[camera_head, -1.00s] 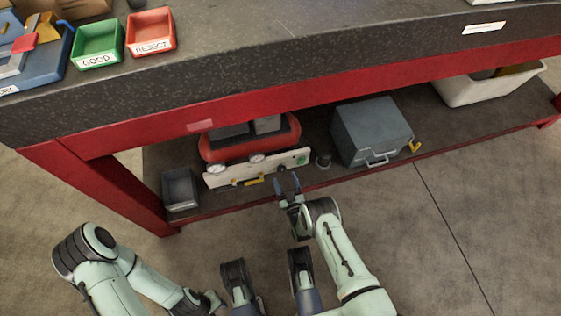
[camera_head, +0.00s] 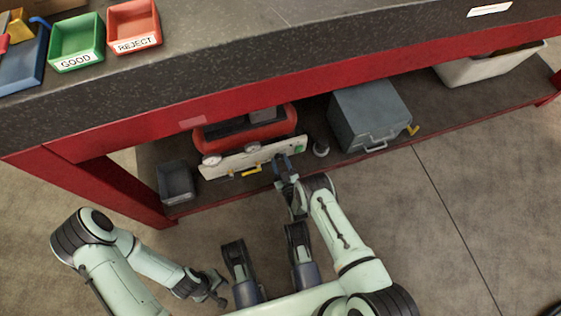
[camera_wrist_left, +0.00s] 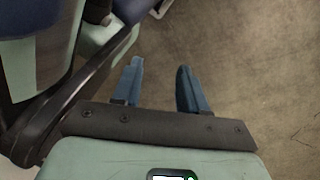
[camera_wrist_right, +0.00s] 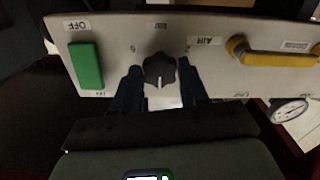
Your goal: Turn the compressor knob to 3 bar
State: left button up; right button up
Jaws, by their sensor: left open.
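The compressor (camera_head: 245,129) is a red tank with a pale front panel (camera_head: 225,165) on the lower shelf. In the right wrist view the panel appears upside down. Its black lobed knob (camera_wrist_right: 160,68) has a white mark pointing down in the picture, with a partly readable scale around it. My right gripper (camera_wrist_right: 160,82) has one blue finger on each side of the knob, with narrow gaps that look open; contact is unclear. In the head view the right gripper (camera_head: 282,166) covers the knob. My left gripper (camera_wrist_left: 160,80) is open and empty, low over the floor.
A green switch (camera_wrist_right: 86,66) and a yellow lever (camera_wrist_right: 275,58) flank the knob on the panel, with a gauge (camera_wrist_right: 288,111) nearby. A grey toolbox (camera_head: 368,112) and a small grey bin (camera_head: 176,182) stand on the shelf. The red bench beam (camera_head: 330,88) runs above.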

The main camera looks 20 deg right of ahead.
pick_arm(q)
jog(key=shift+w+r, duration=0.1)
jog(key=shift+w, duration=0.1)
pick_arm(e)
jog(key=shift+n, duration=0.5)
jog(key=shift+n+p, duration=0.4)
jog(key=shift+n, duration=0.6)
jog(key=n, duration=0.2)
jog(key=shift+w+n, duration=0.1)
jog(key=shift+n, duration=0.3)
jog(key=n, duration=0.3)
pick_arm(q)
jog(key=shift+w+d+r+t, duration=0.1)
jog(key=shift+w+r+t, duration=0.1)
jog(key=shift+w, duration=0.25)
jog(key=shift+w+d+r+t, duration=0.1)
jog(key=shift+w+r, duration=0.05)
jog(key=shift+w, duration=0.25)
pick_arm(e)
jog(key=shift+n, duration=1.5)
pick_arm(q)
jog(key=shift+a, duration=0.1)
pick_arm(e)
jog(key=o, duration=1.1)
jog(key=shift+c, duration=0.2)
